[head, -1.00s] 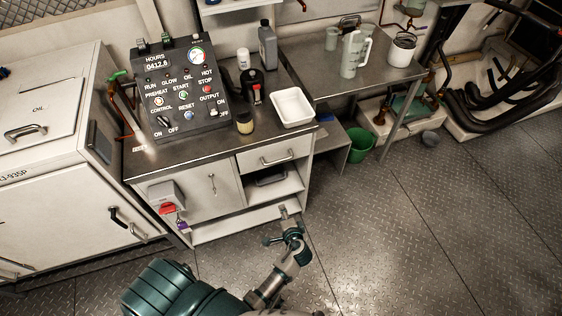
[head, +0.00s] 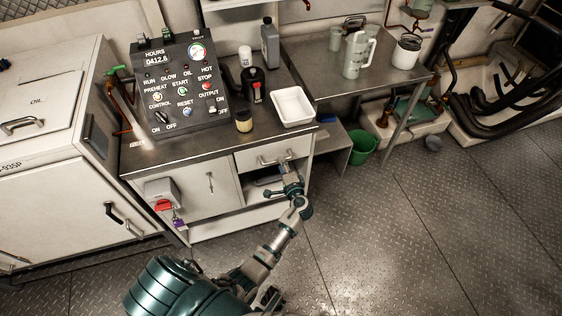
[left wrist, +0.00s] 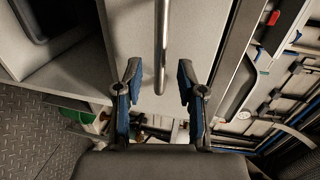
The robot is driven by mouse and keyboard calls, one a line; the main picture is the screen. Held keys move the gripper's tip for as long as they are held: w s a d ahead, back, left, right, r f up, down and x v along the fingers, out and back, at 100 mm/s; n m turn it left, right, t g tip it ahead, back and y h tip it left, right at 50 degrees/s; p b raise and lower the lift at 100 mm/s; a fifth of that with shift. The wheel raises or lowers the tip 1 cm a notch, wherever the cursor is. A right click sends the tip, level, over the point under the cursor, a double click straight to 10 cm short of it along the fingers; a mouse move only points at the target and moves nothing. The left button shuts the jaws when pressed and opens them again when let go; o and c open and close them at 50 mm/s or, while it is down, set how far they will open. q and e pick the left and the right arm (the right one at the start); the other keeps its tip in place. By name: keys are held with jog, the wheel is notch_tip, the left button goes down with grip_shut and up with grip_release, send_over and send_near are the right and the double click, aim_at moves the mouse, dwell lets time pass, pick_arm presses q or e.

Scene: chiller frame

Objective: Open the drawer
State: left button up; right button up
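The drawer (head: 262,152) is the white top-right front of the workbench cabinet, and it looks closed. Its metal bar handle (head: 268,161) shows in the head view. In the left wrist view the handle (left wrist: 162,40) runs down the middle against the pale drawer front (left wrist: 205,35). My left gripper (head: 289,178) is just in front of the drawer, close to the handle. In the left wrist view my left gripper (left wrist: 160,80) is open, with the handle's near end between its two blue-padded fingers; no clear contact shows. My right gripper is not in view.
A control box (head: 180,88), a white tray (head: 293,107) and bottles stand on the bench top (head: 222,140). An open shelf (head: 262,190) lies below the drawer. A green bucket (head: 362,146) stands to the right. The floor (head: 400,235) in front is clear.

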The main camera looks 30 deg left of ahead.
pick_arm(q)
jog(key=x, duration=0.3)
jog(key=shift+s+a+f, duration=0.1)
jog(key=shift+a+f, duration=0.05)
jog(key=shift+a, duration=0.1)
jog(key=shift+a+f, duration=0.1)
jog(key=shift+a, duration=0.25)
jog(key=shift+d, duration=0.3)
jog(key=c, duration=0.6)
jog(key=shift+d, duration=0.15)
grip_shut()
jog(key=shift+d+r, duration=0.1)
jog(key=shift+r, duration=0.1)
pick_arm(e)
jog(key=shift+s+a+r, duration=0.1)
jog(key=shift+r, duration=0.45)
pick_arm(q)
jog(key=shift+a+f, duration=0.15)
jog(key=shift+a, duration=0.05)
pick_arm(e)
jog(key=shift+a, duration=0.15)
